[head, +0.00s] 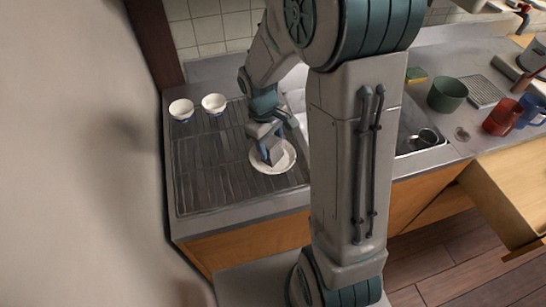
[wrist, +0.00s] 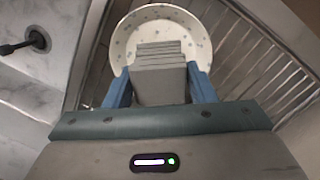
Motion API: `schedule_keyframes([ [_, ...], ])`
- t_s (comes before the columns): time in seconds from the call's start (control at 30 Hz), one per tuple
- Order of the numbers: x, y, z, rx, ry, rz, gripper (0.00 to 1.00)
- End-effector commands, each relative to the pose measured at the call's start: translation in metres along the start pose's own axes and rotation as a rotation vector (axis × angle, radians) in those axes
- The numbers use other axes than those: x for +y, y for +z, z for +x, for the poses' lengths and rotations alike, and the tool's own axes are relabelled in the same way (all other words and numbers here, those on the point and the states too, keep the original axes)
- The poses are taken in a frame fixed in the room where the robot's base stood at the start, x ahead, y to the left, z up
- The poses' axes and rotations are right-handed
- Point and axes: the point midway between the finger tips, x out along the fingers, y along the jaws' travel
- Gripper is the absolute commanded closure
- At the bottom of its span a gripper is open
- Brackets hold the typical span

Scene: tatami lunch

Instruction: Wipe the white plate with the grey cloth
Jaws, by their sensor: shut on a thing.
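The white plate (head: 286,161) lies on the dark ribbed drying mat beside the sink. In the wrist view the plate (wrist: 125,35) shows small dark specks around its rim. My gripper (head: 266,146) is over the plate and shut on the grey cloth (head: 276,153). In the wrist view the folded grey cloth (wrist: 160,72) sits between the two blue fingers, in front of the plate. The cloth hides part of the plate, and I cannot tell whether it touches the plate.
Two white bowls (head: 181,109) (head: 214,103) stand on the mat (head: 205,180) at the back left. The sink is partly hidden behind my arm. A green pot (head: 447,94), a red mug (head: 502,117) and a blue mug (head: 532,110) stand on the right counter. A wooden drawer (head: 505,205) is open below.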

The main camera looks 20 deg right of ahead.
Motion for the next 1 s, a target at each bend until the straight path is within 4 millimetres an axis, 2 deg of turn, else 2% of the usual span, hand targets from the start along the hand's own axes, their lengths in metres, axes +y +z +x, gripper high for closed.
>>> schedule_keyframes([
  [0.27,0.0002,0.0001,0.0009,-0.002,-0.004,0.041,0.68],
  [1.0,0.0040,0.0072,0.0011,-0.065,-0.114,1.081,0.68],
])
